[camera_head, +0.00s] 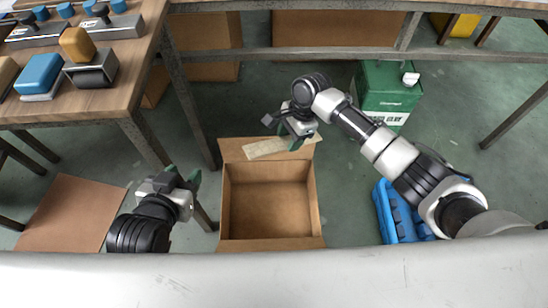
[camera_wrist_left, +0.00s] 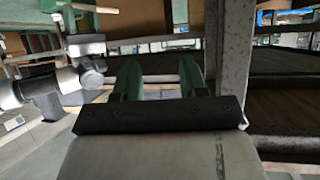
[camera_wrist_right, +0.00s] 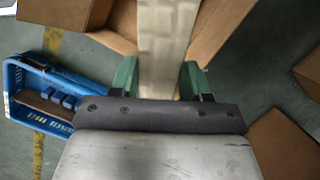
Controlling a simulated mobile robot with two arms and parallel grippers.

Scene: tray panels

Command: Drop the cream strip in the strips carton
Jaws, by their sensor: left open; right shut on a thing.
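The cream strip (camera_head: 268,147) is a flat pale bar, held over the far edge of the open carton in the head view. My right gripper (camera_head: 291,140) is shut on it near one end; in the right wrist view the strip (camera_wrist_right: 164,45) runs out from between the green fingers (camera_wrist_right: 160,82). The open brown strips carton (camera_head: 270,241) stands on the floor, and its inside looks empty. Its flaps and walls show beyond the strip in the right wrist view (camera_wrist_right: 225,25). My left gripper (camera_head: 183,178) is open and empty, left of the carton.
A wooden table (camera_head: 128,75) with blue and orange blocks stands at the left. A green box (camera_head: 385,90) and a blue crate (camera_head: 384,214) are on the floor to the right. A flat brown sheet (camera_head: 70,215) lies at the lower left.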

